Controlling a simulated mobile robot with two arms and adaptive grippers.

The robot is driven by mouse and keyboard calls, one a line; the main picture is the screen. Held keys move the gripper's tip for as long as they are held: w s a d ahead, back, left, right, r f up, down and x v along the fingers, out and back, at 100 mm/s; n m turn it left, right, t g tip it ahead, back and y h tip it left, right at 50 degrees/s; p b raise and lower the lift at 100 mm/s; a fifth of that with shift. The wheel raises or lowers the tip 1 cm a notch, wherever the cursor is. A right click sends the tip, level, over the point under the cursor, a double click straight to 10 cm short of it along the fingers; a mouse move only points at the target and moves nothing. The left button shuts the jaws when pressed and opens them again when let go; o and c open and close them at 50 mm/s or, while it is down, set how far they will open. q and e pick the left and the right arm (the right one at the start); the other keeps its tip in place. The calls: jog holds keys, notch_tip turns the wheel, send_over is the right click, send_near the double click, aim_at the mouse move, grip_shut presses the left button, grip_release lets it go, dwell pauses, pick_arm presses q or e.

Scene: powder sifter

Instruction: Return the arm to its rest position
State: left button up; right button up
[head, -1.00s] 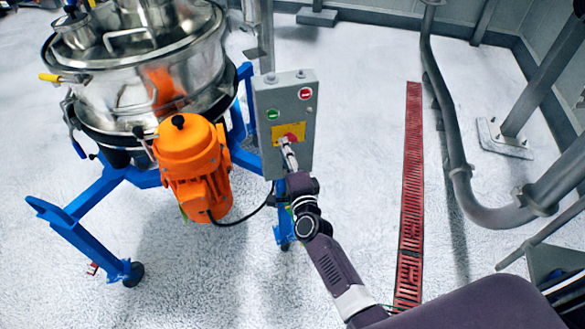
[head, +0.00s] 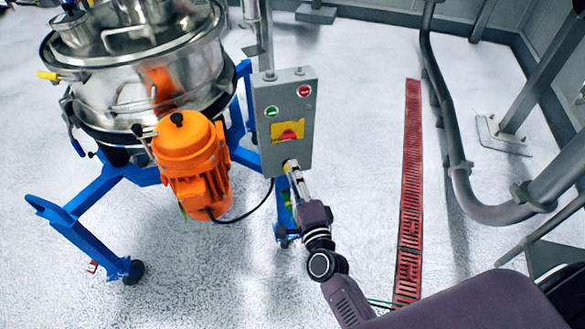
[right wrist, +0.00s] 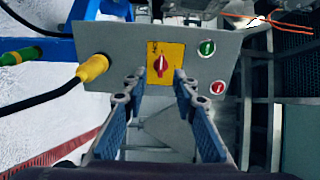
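The grey control box (head: 300,95) has a green button (head: 272,112), a red button (head: 304,91) and a yellow plate with a red rotary switch (head: 288,134). My right gripper (head: 291,170) is at the box's lower edge in the head view, below the switch. In the right wrist view, the gripper (right wrist: 158,84) has its two blue-padded fingers apart with nothing between them. The red switch (right wrist: 161,65) shows beyond the fingertips, clear of them. The switch's pointer stands about upright in that view. My left gripper is not in view.
The steel sifter (head: 150,75) with its orange motor (head: 193,165) stands on a blue frame (head: 85,235) at left. A yellow cable plug (right wrist: 92,68) sticks out of the box. A red floor grating (head: 411,190) and grey pipes (head: 455,160) lie right. Open floor lies between.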

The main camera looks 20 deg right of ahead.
jog(key=s+a+f+n+g+y, duration=0.1)
jog(key=s+f+n+g, duration=0.4)
jog(key=f, duration=0.6)
jog(key=s+a+f+n+g+y, duration=0.1)
jog(key=s+f+n, duration=0.2)
jog(key=s+f, duration=0.55)
jog(key=s+a+f+n+g, duration=0.1)
jog(key=s+f+n+g, duration=0.25)
jog(key=f, duration=1.05)
jog(key=s+d+f+n+g, duration=0.2)
jog(key=s+f, duration=0.3)
jog(key=s, duration=0.5)
jog(key=s+d+f+n+g+h, duration=0.1)
jog(key=s+d+f+n+g, duration=0.2)
jog(key=s, duration=0.8)
jog(key=s+d+f+n+g, duration=0.2)
jog(key=s+d+f+n, duration=0.2)
jog(key=s+f, duration=0.4)
jog(key=shift+s+d, duration=0.2)
jog(key=shift+s, duration=1)
